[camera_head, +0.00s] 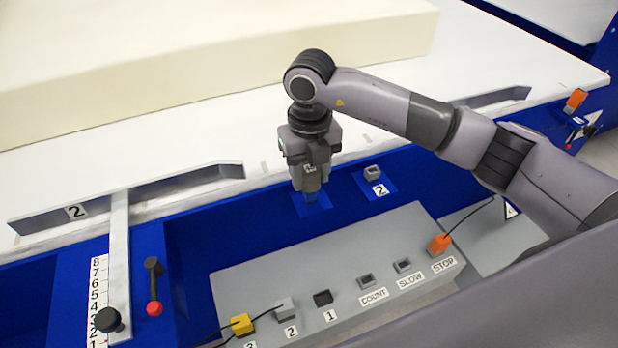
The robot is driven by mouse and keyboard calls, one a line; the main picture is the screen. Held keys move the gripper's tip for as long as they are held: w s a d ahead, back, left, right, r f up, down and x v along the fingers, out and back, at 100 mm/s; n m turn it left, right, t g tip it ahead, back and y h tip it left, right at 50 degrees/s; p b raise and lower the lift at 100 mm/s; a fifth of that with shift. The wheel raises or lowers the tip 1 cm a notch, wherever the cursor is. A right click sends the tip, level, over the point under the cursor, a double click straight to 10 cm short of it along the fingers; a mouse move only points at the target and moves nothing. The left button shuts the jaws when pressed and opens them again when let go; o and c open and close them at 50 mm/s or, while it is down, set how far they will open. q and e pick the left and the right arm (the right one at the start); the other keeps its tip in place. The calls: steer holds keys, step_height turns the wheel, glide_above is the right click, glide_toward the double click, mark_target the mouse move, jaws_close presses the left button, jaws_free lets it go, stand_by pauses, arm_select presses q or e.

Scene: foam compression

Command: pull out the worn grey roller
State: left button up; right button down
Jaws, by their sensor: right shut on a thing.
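My right gripper (313,188) points straight down over a small blue mounting plate (318,208) on the blue front face of the machine. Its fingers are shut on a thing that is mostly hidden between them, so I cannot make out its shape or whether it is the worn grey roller. No grey roller shows clearly anywhere else. To the right, a small grey block-like socket (372,174) sits on a similar blue plate labelled 2. My left gripper is not in view.
A grey control box (345,245) with labelled sockets, a yellow plug (242,324) and an orange plug (439,243) stands in front. A cream foam block (200,55) lies on the white table (60,165). A scale and black knob (107,319) are at lower left.

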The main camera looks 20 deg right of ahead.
mark_target(310, 168)
steer(key=shift+r+p, duration=1.45)
steer(key=shift+r, duration=0.8)
